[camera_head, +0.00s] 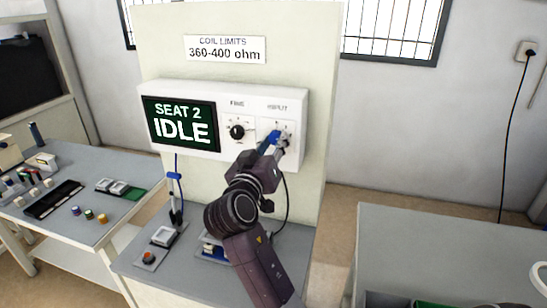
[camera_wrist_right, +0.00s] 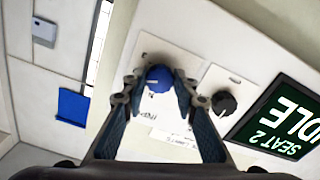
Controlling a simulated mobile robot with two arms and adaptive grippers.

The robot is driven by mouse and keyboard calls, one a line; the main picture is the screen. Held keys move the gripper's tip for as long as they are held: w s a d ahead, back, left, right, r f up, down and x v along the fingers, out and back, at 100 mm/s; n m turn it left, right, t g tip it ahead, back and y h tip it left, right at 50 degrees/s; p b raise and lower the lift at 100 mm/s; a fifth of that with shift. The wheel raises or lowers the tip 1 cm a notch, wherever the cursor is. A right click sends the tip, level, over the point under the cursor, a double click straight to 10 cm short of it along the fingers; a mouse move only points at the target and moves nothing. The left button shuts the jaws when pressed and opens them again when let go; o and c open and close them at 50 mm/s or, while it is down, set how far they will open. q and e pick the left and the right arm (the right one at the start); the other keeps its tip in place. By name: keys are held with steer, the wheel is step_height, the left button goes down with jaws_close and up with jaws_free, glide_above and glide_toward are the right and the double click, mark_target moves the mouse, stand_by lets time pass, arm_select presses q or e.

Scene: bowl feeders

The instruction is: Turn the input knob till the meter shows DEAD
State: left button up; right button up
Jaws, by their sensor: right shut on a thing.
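The meter (camera_head: 180,124) is a dark green display on a white panel and reads "SEAT 2 IDLE". The input knob (camera_wrist_right: 158,78) is blue in the right wrist view, with the pointer on its face not clear. In the head view my gripper mostly hides it under the INPUT label. My right gripper (camera_head: 277,141) reaches up to the panel and is shut on the input knob, with one fingertip on each side in the wrist view (camera_wrist_right: 157,88). My left gripper is not in view.
A black FINE knob (camera_head: 237,132) sits on the panel between the meter and the input knob. A sign (camera_head: 225,50) above reads "COIL LIMITS 360-400 ohm". Below, a grey bench (camera_head: 134,262) holds small fixtures and cables. A left table (camera_head: 100,232) carries several small parts.

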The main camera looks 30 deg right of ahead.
steer(key=shift+f+m+b, duration=0.1)
steer(key=shift+m+b, duration=0.9)
steer(key=shift+b, duration=0.15)
steer(key=o, duration=1.2)
steer(key=shift+a, duration=0.1)
steer(key=shift+c, duration=0.2)
step_height(320, 180, up, 10)
steer(key=shift+r, duration=0.1)
